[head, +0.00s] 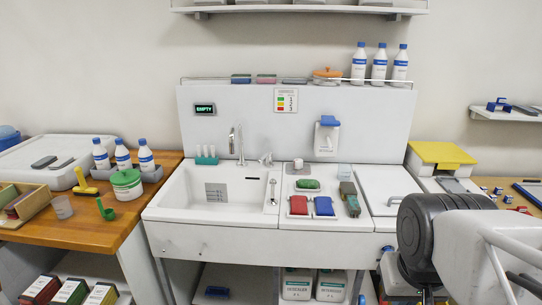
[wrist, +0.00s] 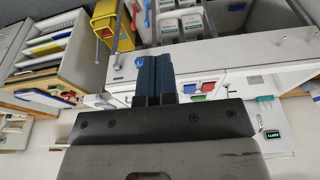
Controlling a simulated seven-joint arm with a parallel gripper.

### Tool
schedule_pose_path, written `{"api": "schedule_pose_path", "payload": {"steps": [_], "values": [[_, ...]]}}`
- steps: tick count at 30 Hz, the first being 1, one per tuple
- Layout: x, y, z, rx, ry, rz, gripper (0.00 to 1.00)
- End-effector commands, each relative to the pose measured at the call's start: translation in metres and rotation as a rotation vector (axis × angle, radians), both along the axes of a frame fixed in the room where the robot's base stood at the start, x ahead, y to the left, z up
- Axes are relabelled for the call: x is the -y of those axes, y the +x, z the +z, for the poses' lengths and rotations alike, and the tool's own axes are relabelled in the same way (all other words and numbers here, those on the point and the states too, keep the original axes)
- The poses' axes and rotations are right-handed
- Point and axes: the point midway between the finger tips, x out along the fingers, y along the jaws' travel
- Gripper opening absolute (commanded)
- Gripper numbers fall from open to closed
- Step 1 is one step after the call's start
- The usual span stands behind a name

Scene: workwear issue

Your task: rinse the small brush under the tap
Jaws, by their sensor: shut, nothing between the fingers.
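The tap (head: 237,143) rises at the back of the white sink basin (head: 175,199) in the head view. I cannot tell for certain which item is the small brush. A yellow-handled tool (head: 84,183) on the wooden counter left of the sink may be a brush. A slim pale item (head: 272,190) stands at the basin's right edge, too small to make out. My gripper (wrist: 154,62) shows in the wrist view with its dark blue fingers together and empty. In the head view my arm is at the lower right, away from the tap, and its fingertips are hidden.
Red (head: 298,206) and blue (head: 323,207) items and a green sponge-like block (head: 308,184) lie right of the basin. White bottles (head: 122,155) and a green-lidded tub (head: 127,183) stand on the left counter. A yellow-lidded box (head: 441,154) stands at right. The basin looks empty.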

Motion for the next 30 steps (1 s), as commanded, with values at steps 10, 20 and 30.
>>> {"api": "schedule_pose_path", "payload": {"steps": [10,20,30], "values": [[-0.001,0.010,0.007,-0.001,0.004,-0.003,0.44],[-0.009,0.064,0.037,-0.010,0.025,-0.023,0.44],[-0.022,0.138,0.070,-0.021,0.054,-0.053,0.44]]}}
